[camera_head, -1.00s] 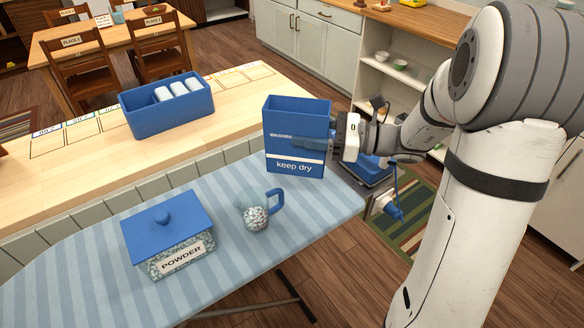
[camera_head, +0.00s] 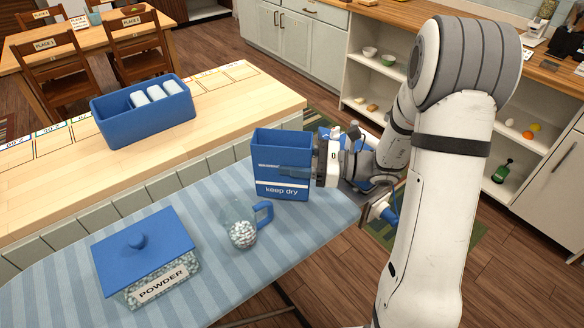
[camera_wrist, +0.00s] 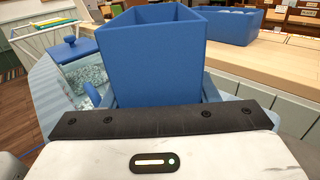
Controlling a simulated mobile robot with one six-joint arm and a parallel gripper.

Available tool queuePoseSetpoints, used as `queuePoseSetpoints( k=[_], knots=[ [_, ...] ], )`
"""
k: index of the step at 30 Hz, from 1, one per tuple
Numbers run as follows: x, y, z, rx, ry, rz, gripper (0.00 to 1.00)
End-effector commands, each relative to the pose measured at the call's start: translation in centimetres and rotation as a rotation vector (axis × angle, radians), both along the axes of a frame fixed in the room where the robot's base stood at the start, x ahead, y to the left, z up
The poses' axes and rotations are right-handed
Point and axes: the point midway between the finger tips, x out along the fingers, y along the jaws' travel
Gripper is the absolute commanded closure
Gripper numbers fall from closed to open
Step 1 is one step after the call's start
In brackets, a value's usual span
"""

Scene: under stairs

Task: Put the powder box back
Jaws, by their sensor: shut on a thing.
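A tub with a blue lid (camera_head: 142,250), labelled "POWDER", holds speckled powder at the board's left. A clear cup with a blue handle (camera_head: 243,232) holds granules between them.
A wooden counter (camera_head: 235,105) runs behind the board, with marked spaces and a blue bin (camera_head: 140,118) of white items. A table with chairs (camera_head: 62,70) is at the back left. Open shelves (camera_head: 385,75) stand at the back right. Floor lies right of the board.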

Motion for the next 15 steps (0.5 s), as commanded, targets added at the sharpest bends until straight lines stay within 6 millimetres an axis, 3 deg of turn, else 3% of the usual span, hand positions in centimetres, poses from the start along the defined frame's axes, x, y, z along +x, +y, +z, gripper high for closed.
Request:
queuePoseSetpoints(
  k=[6, 15],
  knots=[
    [0.0, -0.1, -2.4, 0.002, 0.001, -0.002, 1.0],
    [0.0, -0.1, -2.6, 0.001, -0.001, -0.002, 1.0]
  ],
)
